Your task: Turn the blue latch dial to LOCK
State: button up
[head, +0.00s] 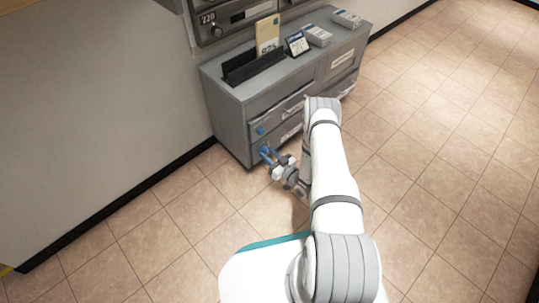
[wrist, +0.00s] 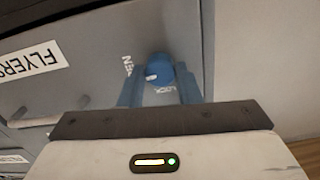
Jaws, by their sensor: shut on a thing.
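The blue latch dial (wrist: 158,68) is round and sits on a grey drawer front in the wrist view. A white mark shows on its lower left edge. In the head view, my gripper (head: 267,154) is at the left end of the lower drawer; the dial there is largely hidden by the fingers.
The grey cabinet (head: 226,95) stands against the wall. Another blue dial (head: 260,130) is on the drawer above. A "FLYERS" label (wrist: 30,58) is on the drawer front. A black holder with an envelope (head: 267,35) stands on top. The tiled floor (head: 440,150) to the right is clear.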

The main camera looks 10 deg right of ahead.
jog(key=n, duration=0.4)
jog(key=shift+p, duration=0.35)
jog(key=n+p, duration=0.1)
jog(key=n, duration=0.3)
jog(key=shift+n, duration=0.4)
jog(key=n+p, duration=0.1)
jog(key=n, duration=0.3)
jog(key=shift+n+p, duration=0.5)
jog(key=shift+n, duration=1.6)
jog(key=o, duration=1)
jog(key=shift+c, duration=0.2)
jog(key=shift+d, duration=0.1)
